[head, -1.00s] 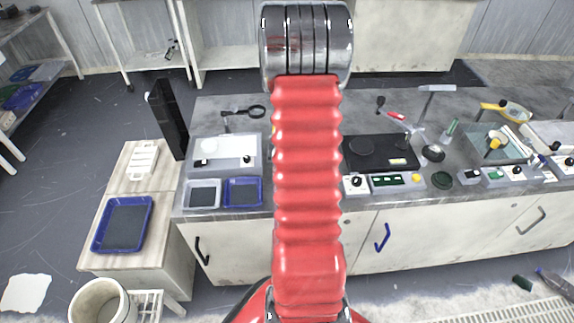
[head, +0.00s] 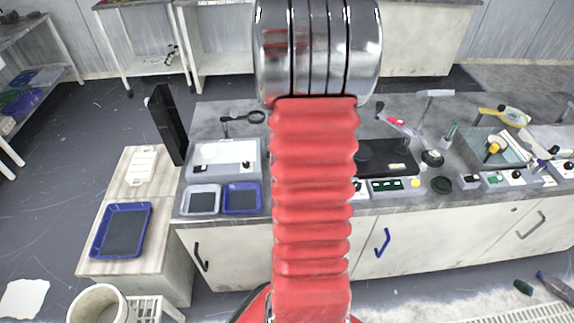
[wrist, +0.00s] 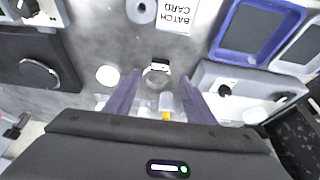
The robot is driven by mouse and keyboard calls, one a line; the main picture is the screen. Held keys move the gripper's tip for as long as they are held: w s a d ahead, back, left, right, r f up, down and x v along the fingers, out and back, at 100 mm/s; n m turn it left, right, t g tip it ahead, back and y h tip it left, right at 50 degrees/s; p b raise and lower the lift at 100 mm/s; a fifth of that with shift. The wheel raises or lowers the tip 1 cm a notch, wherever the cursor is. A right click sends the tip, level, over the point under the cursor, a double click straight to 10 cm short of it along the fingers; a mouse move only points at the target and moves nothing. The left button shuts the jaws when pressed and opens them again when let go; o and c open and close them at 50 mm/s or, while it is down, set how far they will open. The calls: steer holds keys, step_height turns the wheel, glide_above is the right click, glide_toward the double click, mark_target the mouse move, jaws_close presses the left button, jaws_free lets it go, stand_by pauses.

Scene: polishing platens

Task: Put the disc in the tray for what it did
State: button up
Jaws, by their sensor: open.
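In the wrist view my gripper (wrist: 160,98) is open, its two fingers apart over the grey bench. A pale round disc (wrist: 107,75) lies flat on the bench, just left of the fingers. I cannot tell whether it is the task's disc. A blue-rimmed tray (wrist: 222,46) and a grey tray (wrist: 279,65) lie at upper right. In the head view the grey tray (head: 184,212) and blue tray (head: 225,211) sit side by side at the bench's front left. My red arm hides the middle of the bench and my gripper there.
A polishing machine with a pale platen (head: 245,172) stands behind the trays; one with a black platen (head: 390,160) is partly behind my arm. A batch card (wrist: 176,14) and a grey ring (wrist: 133,14) lie near the fingers. A larger blue tray (head: 101,250) is on the left cabinet.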

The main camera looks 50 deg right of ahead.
steer(key=shift+v, duration=1.95)
steer(key=w+a+r+n+t+y, duration=0.1)
steer(key=w+a+r+n, duration=0.1)
steer(key=a+r, duration=0.6)
steer(key=w+a+r+n+t, duration=0.1)
steer(key=w+a+r+n, duration=0.25)
steer(key=a, duration=0.85)
steer(key=s+a+r+n+y, duration=0.1)
steer(key=s+a+r, duration=0.3)
steer(key=a, duration=0.5)
steer(key=s+a+r+n+y, duration=0.1)
steer(key=s+a+r+n, duration=0.2)
steer(key=a, duration=0.6)
steer(key=s+r, duration=0.1)
steer(key=s, duration=0.1)
steer(key=shift+s+a+t, duration=0.35)
steer(key=shift+t, duration=0.05)
